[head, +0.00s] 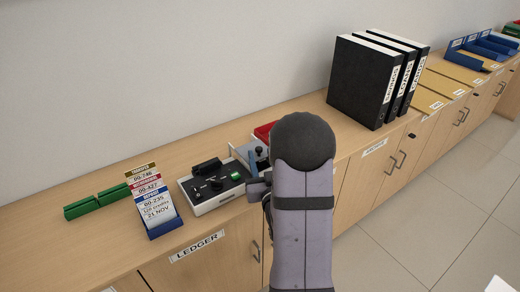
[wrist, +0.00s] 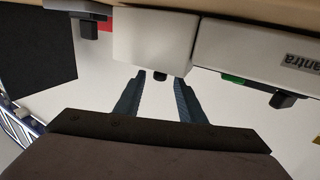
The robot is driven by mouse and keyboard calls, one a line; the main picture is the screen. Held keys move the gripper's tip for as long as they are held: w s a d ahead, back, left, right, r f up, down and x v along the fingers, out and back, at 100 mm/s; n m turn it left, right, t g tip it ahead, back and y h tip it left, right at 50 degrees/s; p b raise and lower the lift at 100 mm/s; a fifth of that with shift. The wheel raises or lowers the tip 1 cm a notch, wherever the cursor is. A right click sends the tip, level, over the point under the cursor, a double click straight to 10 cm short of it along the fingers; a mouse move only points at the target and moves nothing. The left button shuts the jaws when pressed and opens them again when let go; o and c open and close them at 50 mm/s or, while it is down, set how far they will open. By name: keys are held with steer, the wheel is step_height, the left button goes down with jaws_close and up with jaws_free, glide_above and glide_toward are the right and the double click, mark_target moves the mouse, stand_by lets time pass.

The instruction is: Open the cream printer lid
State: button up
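A cream box (wrist: 154,38), which I take to be the printer, is at the top centre of the wrist view. A small dark tab (wrist: 159,75) sticks out of its lower edge. In the head view only a pale part of it (head: 235,153) shows behind my arm. My gripper (wrist: 160,76) is open, with the tab in line with the gap between its fingers. I cannot tell whether they touch it. In the head view my gripper (head: 257,187) is beside the counter devices, partly hidden by my arm. The lid seam cannot be made out.
A white device with a black top and green button (head: 212,186) stands left of the printer. Further left are a card holder (head: 160,213) and green blocks (head: 82,207). Black binders (head: 365,80) stand to the right. A red item (head: 264,131) is behind my arm.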

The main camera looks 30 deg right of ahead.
mark_target(260, 150)
steer(key=s+p, duration=0.1)
steer(key=p, duration=0.1)
steer(key=s+a+p, duration=0.1)
steer(key=p, duration=0.1)
steer(key=shift+s+r, duration=0.1)
steer(key=shift+r, duration=0.3)
steer(key=shift+d+f, duration=0.1)
steer(key=shift+f, duration=0.15)
steer(key=x, duration=0.4)
steer(key=shift+r+p, duration=0.15)
steer(key=shift+p, duration=0.15)
steer(key=shift+x, duration=1.15)
jaws_close()
